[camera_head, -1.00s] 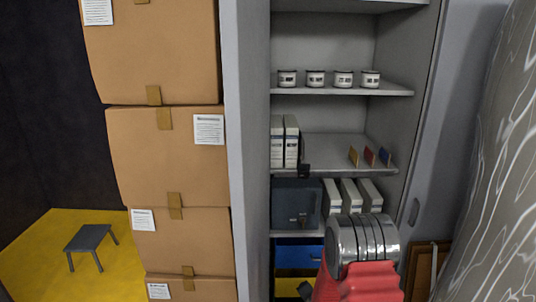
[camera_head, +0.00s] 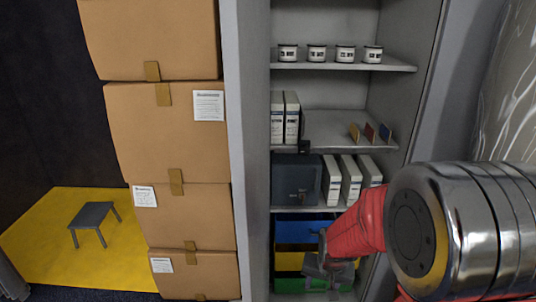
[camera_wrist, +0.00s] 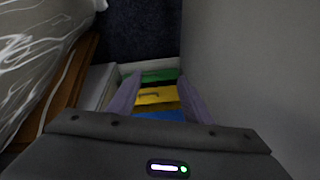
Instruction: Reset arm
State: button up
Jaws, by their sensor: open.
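My red and chrome arm reaches in from the right of the head view, in front of the cabinet's lower part. My gripper (camera_head: 328,272) is at the arm's end, in front of the coloured drawers at the cabinet's bottom. In the wrist view my gripper (camera_wrist: 158,100) shows two purple-grey fingers spread apart with nothing between them. Beyond them are a green drawer (camera_wrist: 159,76), a yellow drawer (camera_wrist: 150,96) and a blue drawer (camera_wrist: 160,115). I cannot tell how far the fingertips are from the drawers.
The grey cabinet holds jars (camera_head: 317,53), binders (camera_head: 291,117) and a dark box (camera_head: 296,179) on its shelves. Stacked cardboard boxes (camera_head: 165,130) stand left of it. A small stool (camera_head: 93,222) stands on a yellow floor (camera_head: 45,250). A wooden edge (camera_wrist: 75,75) lies left of the gripper.

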jog(key=s+r+n+t, duration=0.2)
jog(key=s+r+n, duration=0.1)
jog(key=s+r, duration=1.7)
notch_tip(320, 180, up, 4)
jog(key=shift+d+r+t, duration=0.15)
jog(key=shift+d+t, duration=0.1)
jog(key=shift+t, duration=0.05)
jog(key=shift+s, duration=0.1)
jog(key=shift+c, duration=0.6)
